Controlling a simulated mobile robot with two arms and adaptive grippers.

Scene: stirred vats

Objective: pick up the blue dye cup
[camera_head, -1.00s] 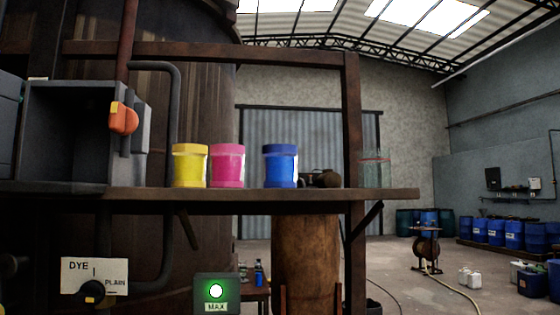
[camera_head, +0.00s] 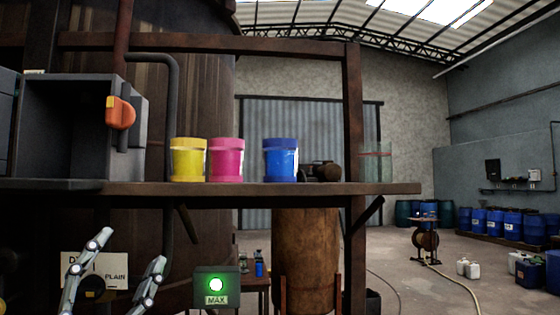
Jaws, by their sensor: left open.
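The blue dye cup (camera_head: 280,160) stands upright on the wooden shelf (camera_head: 330,188), to the right of a pink cup (camera_head: 226,160) and a yellow cup (camera_head: 187,160). A small gap separates the blue cup from the pink one. My left gripper (camera_head: 125,258) is at the lower left, below the shelf, with its two fingers spread and nothing between them. It is left of and lower than the blue cup, in front of the DYE/PLAIN switch plate. My right gripper is not in view.
A clear glass container (camera_head: 375,166) stands near the shelf's right end, by a wooden post (camera_head: 353,120). A grey open box (camera_head: 65,125) with an orange handle (camera_head: 120,112) is at left. A green-lit MAX box (camera_head: 216,287) is below the shelf.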

